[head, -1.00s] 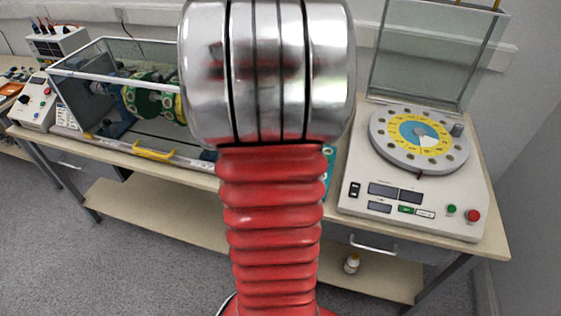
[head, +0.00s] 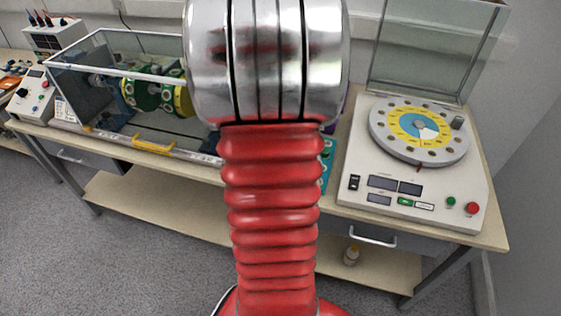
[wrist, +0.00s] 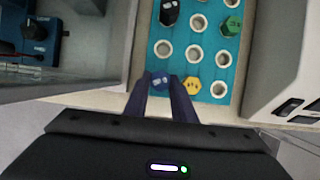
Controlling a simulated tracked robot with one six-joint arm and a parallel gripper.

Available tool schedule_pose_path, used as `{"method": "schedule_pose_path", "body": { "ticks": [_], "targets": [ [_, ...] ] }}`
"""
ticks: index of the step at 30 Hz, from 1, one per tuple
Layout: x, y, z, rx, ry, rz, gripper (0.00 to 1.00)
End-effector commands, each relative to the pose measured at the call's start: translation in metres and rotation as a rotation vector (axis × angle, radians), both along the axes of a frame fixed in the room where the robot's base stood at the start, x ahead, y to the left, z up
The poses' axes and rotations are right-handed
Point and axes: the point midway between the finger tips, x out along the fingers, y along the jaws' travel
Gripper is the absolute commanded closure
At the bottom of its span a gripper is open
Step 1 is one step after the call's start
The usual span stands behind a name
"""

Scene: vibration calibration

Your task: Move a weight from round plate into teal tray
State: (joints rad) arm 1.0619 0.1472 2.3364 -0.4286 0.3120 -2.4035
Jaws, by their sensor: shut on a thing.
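In the wrist view my gripper (wrist: 160,98) is shut on a blue weight (wrist: 160,80) held between its fingertips. The blue weight is over the left column of the teal tray (wrist: 208,68), near its front end; I cannot tell if it sits in a hole. A yellow weight (wrist: 192,86) is just to its right. A black weight (wrist: 168,12) and a green weight (wrist: 232,24) are farther up the tray. In the head view the round plate (head: 378,134) is on the white machine at right, and my arm hides most of the teal tray (head: 327,165).
The white machine (head: 352,160), with its clear raised cover (head: 430,50), stands right of the tray. A glass-walled rig (head: 160,120) stands to the left. Several tray holes are empty.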

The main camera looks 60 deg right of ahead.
Motion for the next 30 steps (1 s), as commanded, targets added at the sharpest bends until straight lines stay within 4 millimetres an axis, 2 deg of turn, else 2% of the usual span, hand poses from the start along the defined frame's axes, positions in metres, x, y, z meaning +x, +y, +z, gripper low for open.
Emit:
{"method": "schedule_pose_path", "body": {
  "ticks": [30],
  "targets": [
    [-0.0003, 0.0, -0.0073, 0.0, 0.002, -0.001, 0.98]
  ]
}}
